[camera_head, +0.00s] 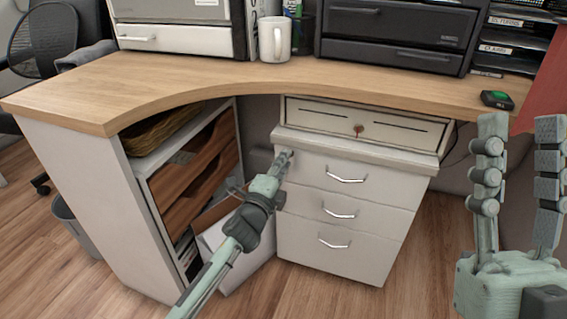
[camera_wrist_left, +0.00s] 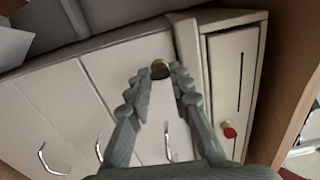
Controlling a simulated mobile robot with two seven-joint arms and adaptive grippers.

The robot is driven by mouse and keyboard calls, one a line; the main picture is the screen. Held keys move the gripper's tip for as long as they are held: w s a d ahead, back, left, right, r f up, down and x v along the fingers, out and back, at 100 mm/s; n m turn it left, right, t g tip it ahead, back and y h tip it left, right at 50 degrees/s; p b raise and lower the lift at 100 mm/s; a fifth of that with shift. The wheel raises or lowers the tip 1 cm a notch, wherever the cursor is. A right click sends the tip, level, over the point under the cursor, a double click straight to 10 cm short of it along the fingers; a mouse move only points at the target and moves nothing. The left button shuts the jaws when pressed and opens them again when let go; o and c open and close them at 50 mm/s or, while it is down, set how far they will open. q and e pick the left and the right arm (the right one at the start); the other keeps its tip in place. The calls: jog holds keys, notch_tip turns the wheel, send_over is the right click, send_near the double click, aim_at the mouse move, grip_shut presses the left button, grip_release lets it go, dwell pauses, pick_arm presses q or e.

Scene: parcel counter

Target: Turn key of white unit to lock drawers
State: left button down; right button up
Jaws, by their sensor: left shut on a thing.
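The white unit (camera_head: 310,228) stands under the desk, with three drawers and curved metal handles. Its drawers look closed. My left gripper (camera_head: 287,160) is at the upper left corner of its front. In the left wrist view, the fingers of my left gripper (camera_wrist_left: 161,82) are shut on a small dark key (camera_wrist_left: 160,70) at a brass-coloured lock in the unit's face; the fingers hide part of it. My right gripper (camera_head: 519,150) is open and empty, raised at the right.
A shelf cabinet (camera_head: 190,185) and a bin (camera_head: 78,232) stand left. A white mug (camera_head: 274,40) is on the desk.

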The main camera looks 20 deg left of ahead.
pick_arm(q)
jog(key=c, duration=1.4)
grip_release()
jog(key=shift+o, duration=0.2)
jog(key=s, duration=1.2)
jog(key=shift+a, duration=0.2)
